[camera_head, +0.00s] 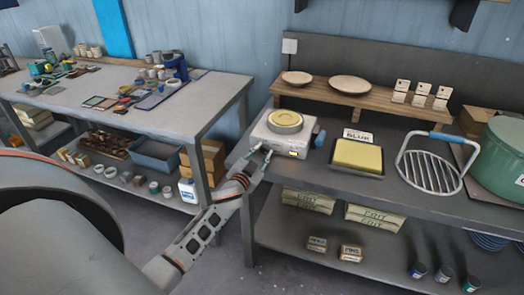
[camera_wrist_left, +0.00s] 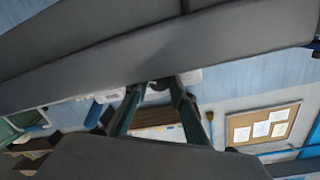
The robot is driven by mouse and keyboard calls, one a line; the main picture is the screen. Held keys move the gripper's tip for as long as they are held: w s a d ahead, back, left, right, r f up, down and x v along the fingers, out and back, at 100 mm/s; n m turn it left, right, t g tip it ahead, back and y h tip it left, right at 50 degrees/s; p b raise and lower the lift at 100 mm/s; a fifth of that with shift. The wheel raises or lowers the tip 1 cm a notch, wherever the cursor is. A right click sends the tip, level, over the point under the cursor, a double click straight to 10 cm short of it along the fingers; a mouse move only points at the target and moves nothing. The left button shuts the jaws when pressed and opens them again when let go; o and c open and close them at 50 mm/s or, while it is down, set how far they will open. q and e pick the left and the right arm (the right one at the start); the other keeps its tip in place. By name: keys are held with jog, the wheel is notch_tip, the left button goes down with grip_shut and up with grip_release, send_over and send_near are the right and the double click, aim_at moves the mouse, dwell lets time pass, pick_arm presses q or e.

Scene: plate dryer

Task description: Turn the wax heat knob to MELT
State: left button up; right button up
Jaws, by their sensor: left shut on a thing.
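The wax heater (camera_head: 272,139) is a pale box with a round yellow pan (camera_head: 286,121) on top, at the left end of the right-hand bench. My left gripper (camera_head: 262,151) reaches up to its front left side with its fingertips against it. The gripper is shut on this knob. The knob's pointer and the MELT mark cannot be read. My right gripper is not in view.
On the bench, a yellow block in a tray (camera_head: 357,159), a wire rack (camera_head: 430,165) and a green pot (camera_head: 500,155) stand to the heater's right. A wooden riser (camera_head: 340,97) with plates stands behind. Open floor lies between this bench and the left table (camera_head: 215,95).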

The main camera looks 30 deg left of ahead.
pick_arm(q)
jog(key=shift+m, duration=1)
jog(key=o, duration=1.1)
jog(key=shift+s+d, duration=0.1)
jog(key=shift+s+f, duration=0.1)
jog(key=shift+s, duration=0.25)
jog(key=s+d, duration=0.1)
jog(key=s, duration=0.6)
jog(key=shift+d+r, duration=0.2)
jog(key=shift+r, duration=0.2)
